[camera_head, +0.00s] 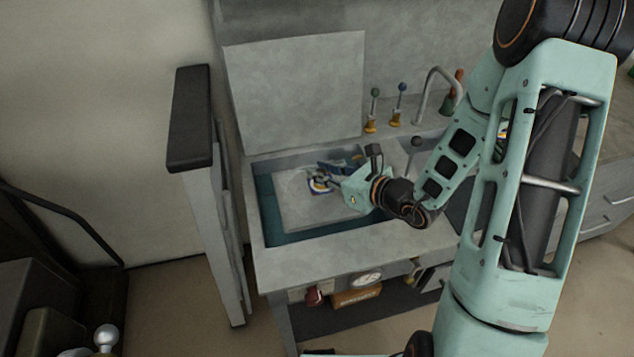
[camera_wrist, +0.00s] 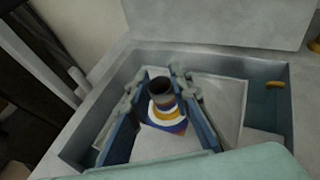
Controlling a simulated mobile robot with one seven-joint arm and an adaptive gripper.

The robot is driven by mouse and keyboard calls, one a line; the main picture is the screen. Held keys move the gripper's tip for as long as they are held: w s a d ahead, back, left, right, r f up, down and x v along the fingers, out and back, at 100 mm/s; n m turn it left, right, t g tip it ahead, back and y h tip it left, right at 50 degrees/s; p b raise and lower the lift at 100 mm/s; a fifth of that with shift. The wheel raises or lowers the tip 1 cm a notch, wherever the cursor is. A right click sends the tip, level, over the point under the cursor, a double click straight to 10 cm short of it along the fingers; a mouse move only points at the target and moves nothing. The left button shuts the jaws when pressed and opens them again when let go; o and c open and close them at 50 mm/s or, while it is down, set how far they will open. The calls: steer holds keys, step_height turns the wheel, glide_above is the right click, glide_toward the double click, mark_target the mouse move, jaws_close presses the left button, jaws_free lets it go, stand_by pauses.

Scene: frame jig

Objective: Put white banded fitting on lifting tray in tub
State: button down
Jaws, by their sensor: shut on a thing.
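The white banded fitting (camera_wrist: 167,112) is between the two fingers of my gripper (camera_wrist: 162,92) in the wrist view. It has a dark open top and yellow and blue bands around a white body. In the head view the fitting (camera_head: 318,186) shows small at the tips of my gripper (camera_head: 325,178), partly hidden by it. The lifting tray (camera_head: 290,214) is a pale flat plate inside the grey tub (camera_head: 262,185). The fitting is over the tray; I cannot tell whether its base touches it. The tray also shows in the wrist view (camera_wrist: 225,100).
A raised grey lid (camera_head: 295,90) stands behind the tub. Several small taps and a curved spout (camera_head: 432,85) rise from the back right of the counter. A dark-topped post (camera_head: 190,115) stands to the left. Teal water or lining (camera_head: 290,240) shows around the tray.

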steer(key=shift+w+a+f, duration=0.35)
steer(key=shift+a+f, duration=0.25)
steer(key=shift+f, duration=1.7)
steer(key=shift+f+b, duration=0.1)
steer(key=shift+b, duration=0.2)
steer(key=c, duration=1.7)
jaws_free()
steer(key=shift+c, duration=0.2)
steer(key=shift+s+d+r, duration=0.1)
steer(key=shift+d+r, duration=0.15)
steer(key=p+v, duration=0.1)
steer(key=v, duration=1)
steer(key=shift+s+d, duration=0.2)
